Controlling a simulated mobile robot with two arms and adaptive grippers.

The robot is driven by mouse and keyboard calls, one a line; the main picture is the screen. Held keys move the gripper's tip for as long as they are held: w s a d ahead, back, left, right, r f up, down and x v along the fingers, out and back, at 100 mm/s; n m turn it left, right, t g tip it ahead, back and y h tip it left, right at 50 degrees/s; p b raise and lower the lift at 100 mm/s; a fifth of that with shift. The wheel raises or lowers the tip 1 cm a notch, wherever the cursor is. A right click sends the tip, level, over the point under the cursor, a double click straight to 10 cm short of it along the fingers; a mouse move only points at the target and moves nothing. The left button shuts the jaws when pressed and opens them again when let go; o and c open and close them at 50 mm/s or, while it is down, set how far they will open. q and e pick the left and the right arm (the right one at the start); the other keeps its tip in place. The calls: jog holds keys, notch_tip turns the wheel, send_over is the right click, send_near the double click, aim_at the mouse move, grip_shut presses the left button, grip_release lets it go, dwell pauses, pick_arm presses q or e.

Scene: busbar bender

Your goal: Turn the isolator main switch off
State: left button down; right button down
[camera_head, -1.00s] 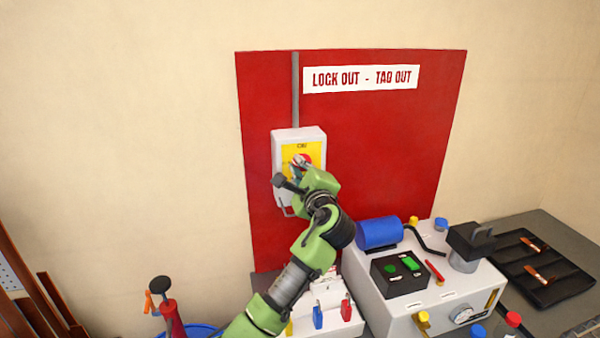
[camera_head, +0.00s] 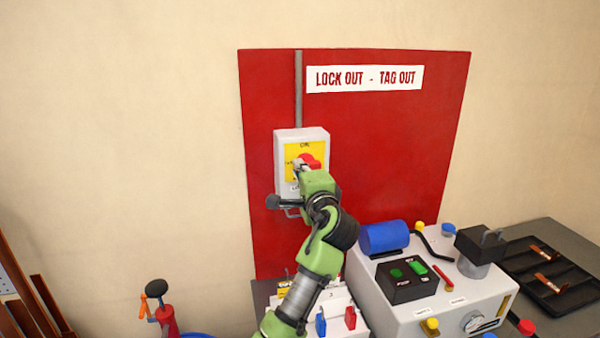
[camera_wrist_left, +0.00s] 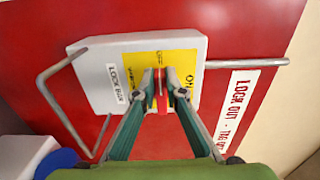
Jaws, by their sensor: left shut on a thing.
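The isolator main switch is a pale grey box (camera_head: 281,160) with a yellow face plate (camera_head: 291,149) and a red handle (camera_head: 314,162), mounted on a red board. My left gripper (camera_head: 301,165) is at the front of the switch. In the left wrist view, the fingers (camera_wrist_left: 160,82) are closed on either side of the red handle (camera_wrist_left: 162,106). An ON marking shows on the yellow plate in that view. The gripper hides part of the handle and plate, so the handle's exact pointing is hard to tell. My right gripper is in neither view.
The red board (camera_head: 400,150) carries a LOCK OUT - TAG OUT sign (camera_head: 364,78). A grey conduit (camera_head: 298,90) runs up from the box. A bender machine (camera_head: 400,312) with a blue cylinder (camera_head: 383,237) stands below right. A bent metal rod shows beside the box (camera_wrist_left: 62,95).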

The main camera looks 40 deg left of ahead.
pick_arm(q)
jog(key=shift+f, duration=0.2)
jog(key=c, duration=2.1)
grip_release()
jog(key=shift+r, duration=0.1)
jog(key=shift+s+d, duration=0.1)
jog(key=v, duration=1.1)
jog(key=shift+s+d, duration=0.3)
